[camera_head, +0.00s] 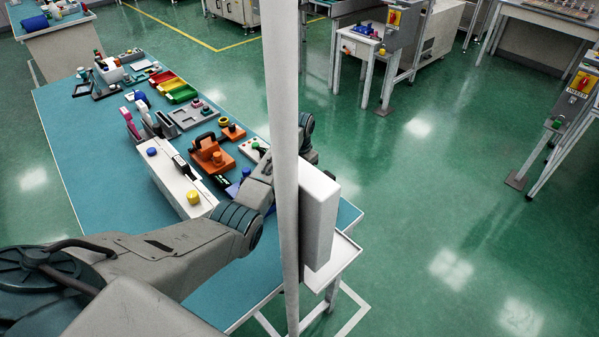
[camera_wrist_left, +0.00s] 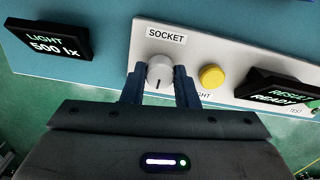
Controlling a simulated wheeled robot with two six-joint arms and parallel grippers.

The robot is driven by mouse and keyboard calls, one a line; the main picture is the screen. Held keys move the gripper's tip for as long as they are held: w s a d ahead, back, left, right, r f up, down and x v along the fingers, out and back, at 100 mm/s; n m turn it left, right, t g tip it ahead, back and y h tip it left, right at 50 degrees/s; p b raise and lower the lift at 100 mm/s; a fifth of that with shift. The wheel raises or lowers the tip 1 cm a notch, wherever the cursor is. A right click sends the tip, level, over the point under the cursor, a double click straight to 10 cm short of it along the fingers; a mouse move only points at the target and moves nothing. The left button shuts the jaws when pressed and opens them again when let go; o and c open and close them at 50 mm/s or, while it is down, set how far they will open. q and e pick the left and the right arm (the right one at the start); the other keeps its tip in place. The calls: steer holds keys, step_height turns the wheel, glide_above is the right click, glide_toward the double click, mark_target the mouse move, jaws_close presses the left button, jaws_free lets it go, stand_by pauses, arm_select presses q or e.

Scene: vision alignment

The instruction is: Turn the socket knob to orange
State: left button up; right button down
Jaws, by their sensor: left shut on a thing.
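In the left wrist view, the light grey socket knob (camera_wrist_left: 160,72) sits on a white panel (camera_wrist_left: 215,50) under a black-on-white SOCKET label (camera_wrist_left: 166,36). The dark line on the knob's face points down the picture, toward my gripper. My left gripper (camera_wrist_left: 160,88) is shut on the knob, with one blue finger on each side of it. No orange mark shows around the knob. In the head view my left arm (camera_head: 180,255) reaches over the bench, but its fingers and the socket knob cannot be made out. My right gripper is in neither view.
A yellow button (camera_wrist_left: 211,77) lies close right of the gripper. A dark RESULT READY display (camera_wrist_left: 282,90) stands farther right, and a LIGHT 500 lx display (camera_wrist_left: 50,42) at left. The blue bench (camera_head: 75,165) holds coloured bins and fixtures. A grey pole (camera_head: 285,150) blocks part of the head view.

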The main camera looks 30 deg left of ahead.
arm_select(q)
steer(key=m+p, duration=0.2)
steer(key=shift+r+m, duration=0.2)
steer(key=shift+m, duration=0.1)
steer(key=m+p, duration=0.1)
steer(key=m, duration=0.1)
steer(key=shift+m, duration=0.4)
steer(key=m+p, duration=0.1)
steer(key=m, duration=0.2)
steer(key=shift+p, duration=0.3)
steer(key=shift+f+m+p, duration=0.15)
steer(key=shift+m+p, duration=0.2)
steer(key=shift+m, duration=1.15)
steer(key=shift+d, duration=0.1)
steer(key=o, duration=1)
